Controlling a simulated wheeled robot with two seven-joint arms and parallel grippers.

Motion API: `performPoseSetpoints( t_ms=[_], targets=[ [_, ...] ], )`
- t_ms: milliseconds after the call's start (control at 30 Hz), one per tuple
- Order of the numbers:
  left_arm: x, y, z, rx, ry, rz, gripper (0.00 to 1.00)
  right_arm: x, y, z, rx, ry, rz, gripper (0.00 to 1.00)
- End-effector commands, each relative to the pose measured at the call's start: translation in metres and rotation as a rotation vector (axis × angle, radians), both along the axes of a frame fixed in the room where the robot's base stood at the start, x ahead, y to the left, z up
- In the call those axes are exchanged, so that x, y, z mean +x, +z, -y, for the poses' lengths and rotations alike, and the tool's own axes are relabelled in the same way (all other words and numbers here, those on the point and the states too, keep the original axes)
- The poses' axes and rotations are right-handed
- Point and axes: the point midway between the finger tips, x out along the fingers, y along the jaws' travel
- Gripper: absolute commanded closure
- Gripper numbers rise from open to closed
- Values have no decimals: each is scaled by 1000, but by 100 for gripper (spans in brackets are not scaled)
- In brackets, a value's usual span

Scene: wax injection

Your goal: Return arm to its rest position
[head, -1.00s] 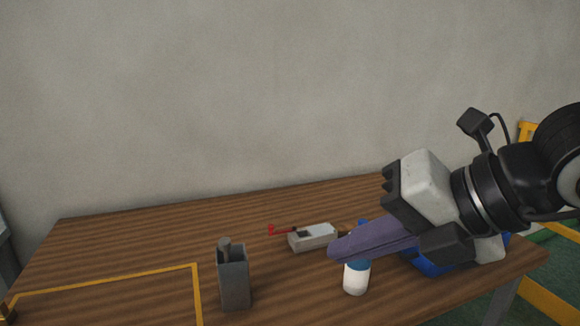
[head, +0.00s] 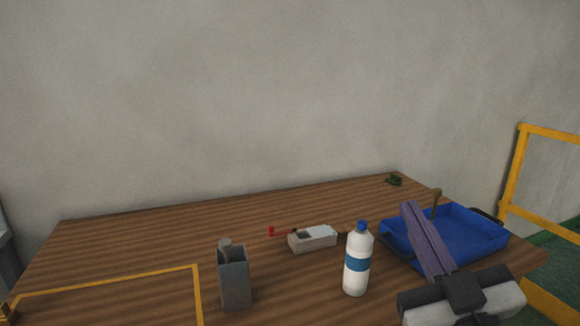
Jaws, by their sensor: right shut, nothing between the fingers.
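My right gripper (head: 410,208) comes in from the lower right, its purple fingers closed together and pointing up and away. Nothing is between the fingers. The fingers overlap the left part of the blue tray (head: 490,246) in the picture; I cannot tell their height above it. My left gripper is out of view.
A white bottle (head: 356,275) with a blue cap stands left of my right gripper. A grey holder (head: 234,281), a small white device (head: 313,240) with a red handle and a green item (head: 394,180) are on the wooden table (head: 140,245). A yellow railing (head: 512,168) stands right.

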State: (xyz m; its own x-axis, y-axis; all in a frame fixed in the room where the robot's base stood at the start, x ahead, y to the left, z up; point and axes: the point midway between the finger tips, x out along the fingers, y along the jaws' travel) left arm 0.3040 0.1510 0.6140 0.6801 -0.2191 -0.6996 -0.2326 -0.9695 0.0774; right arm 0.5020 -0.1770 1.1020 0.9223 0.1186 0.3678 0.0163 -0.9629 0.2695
Motion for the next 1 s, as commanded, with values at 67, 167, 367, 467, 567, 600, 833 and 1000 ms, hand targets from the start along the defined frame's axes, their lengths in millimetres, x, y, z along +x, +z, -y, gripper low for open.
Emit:
performPoseSetpoints(
  t_ms=[67,167,367,467,567,600,833,1000],
  targets=[
    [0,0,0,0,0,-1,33,3,-60,21,42,-74,-202,100],
    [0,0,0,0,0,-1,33,-8,-133,41,69,-147,-450,100],
    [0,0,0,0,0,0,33,-72,-266,58,79,-216,-935,100],
    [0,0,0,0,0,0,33,-110,-309,58,72,-218,-1121,100],
    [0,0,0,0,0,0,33,-143,-338,56,63,-210,-1265,100],
    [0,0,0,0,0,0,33,-156,-347,56,60,-205,-1317,100],
    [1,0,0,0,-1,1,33,-226,-385,47,39,-159,-1572,100],
    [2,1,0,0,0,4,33,-238,-407,38,38,-115,-1613,100]
  ],
)
